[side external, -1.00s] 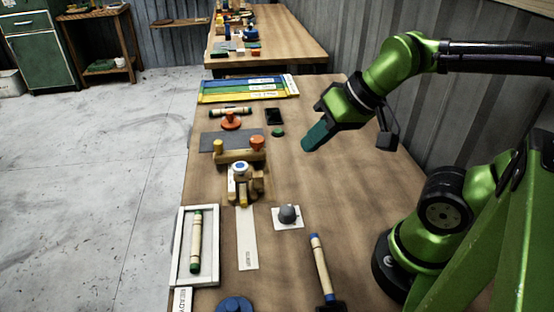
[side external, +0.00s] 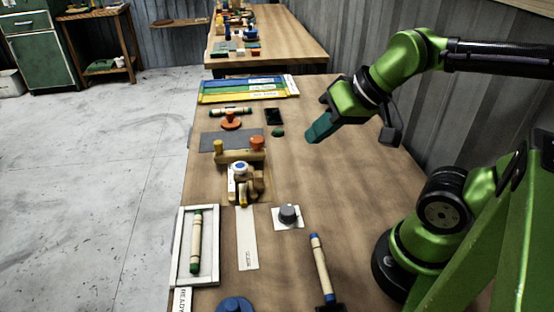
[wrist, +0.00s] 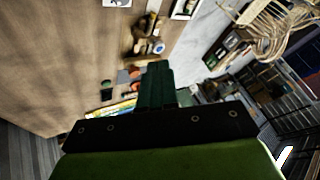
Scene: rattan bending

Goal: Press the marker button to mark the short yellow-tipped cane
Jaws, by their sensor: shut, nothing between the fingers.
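My gripper (side external: 317,133) is shut and empty, held above the right part of the bench. In the wrist view its dark green fingers (wrist: 156,84) are together. A grey round button (side external: 289,213) sits on a white square plate (side external: 280,224), nearer the camera than my gripper and apart from it. I cannot tell for certain that it is the marker button. A wooden jig (side external: 243,184) with a blue-and-white round top stands left of the button; it also shows in the wrist view (wrist: 147,38). I cannot clearly make out a short yellow-tipped cane.
A green-tipped cane (side external: 196,240) lies in a white-framed tray (side external: 213,275). A blue-tipped cane (side external: 320,265) lies at the front. A labelled white strip (side external: 246,245) is between them. Another green-tipped cane (side external: 231,111) and coloured strips (side external: 247,87) are at the back. The bench's right side is clear.

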